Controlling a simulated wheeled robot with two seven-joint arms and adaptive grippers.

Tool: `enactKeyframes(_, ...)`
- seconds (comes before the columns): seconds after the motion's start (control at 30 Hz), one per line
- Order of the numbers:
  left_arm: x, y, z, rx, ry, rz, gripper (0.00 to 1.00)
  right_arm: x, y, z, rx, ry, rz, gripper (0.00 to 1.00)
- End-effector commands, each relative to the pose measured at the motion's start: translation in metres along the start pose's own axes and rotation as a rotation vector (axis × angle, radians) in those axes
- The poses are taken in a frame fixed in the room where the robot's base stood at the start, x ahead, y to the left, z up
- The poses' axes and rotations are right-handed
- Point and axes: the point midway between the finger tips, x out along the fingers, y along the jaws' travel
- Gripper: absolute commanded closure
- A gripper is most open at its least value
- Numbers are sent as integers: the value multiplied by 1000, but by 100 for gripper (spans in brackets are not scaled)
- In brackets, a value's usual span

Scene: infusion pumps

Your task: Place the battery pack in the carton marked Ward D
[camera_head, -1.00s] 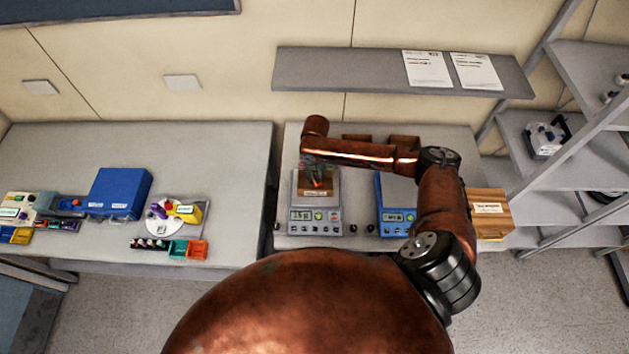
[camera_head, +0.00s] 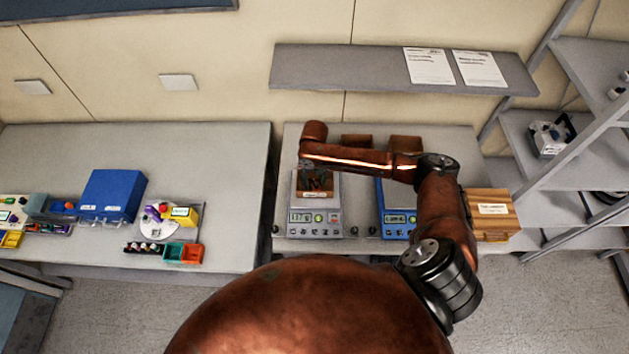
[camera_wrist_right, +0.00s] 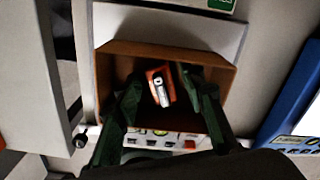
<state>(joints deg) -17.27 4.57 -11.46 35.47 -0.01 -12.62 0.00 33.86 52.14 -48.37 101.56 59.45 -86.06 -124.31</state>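An orange and white battery pack (camera_wrist_right: 160,88) lies inside an open brown carton, seen from above in the right wrist view. The carton (camera_wrist_right: 165,50) stands on a pale grey device; it also shows in the head view (camera_head: 318,194). I cannot read a ward name on it. My right gripper (camera_wrist_right: 163,98) has its dark fingers spread inside the carton, one on each side of the pack, with gaps between. In the head view the right gripper (camera_head: 317,182) is over the carton, partly hidden by its arm. My left gripper is not in view.
A blue device (camera_head: 397,222) stands to the right, with brown cartons (camera_head: 405,143) behind my arm. A labelled wooden box (camera_head: 490,213) is at the table's right end. The left table holds a blue case (camera_head: 113,195) and small coloured bins (camera_head: 184,253). A shelf (camera_head: 350,70) hangs above.

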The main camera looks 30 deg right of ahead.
Motion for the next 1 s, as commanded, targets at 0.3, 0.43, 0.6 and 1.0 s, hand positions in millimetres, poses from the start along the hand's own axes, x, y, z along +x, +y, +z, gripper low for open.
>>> enactKeyframes(0.3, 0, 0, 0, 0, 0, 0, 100, -3, 0, 0, 0, 0, 0, 61)
enactKeyframes(0.43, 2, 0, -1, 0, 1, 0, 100, -17, 0, 1, 0, -3, 1, 61)
enactKeyframes(0.6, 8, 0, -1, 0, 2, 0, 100, -51, 0, 2, -1, -4, -1, 61)
enactKeyframes(1.0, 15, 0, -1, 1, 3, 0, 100, -117, 0, 1, 0, -1, 0, 61)
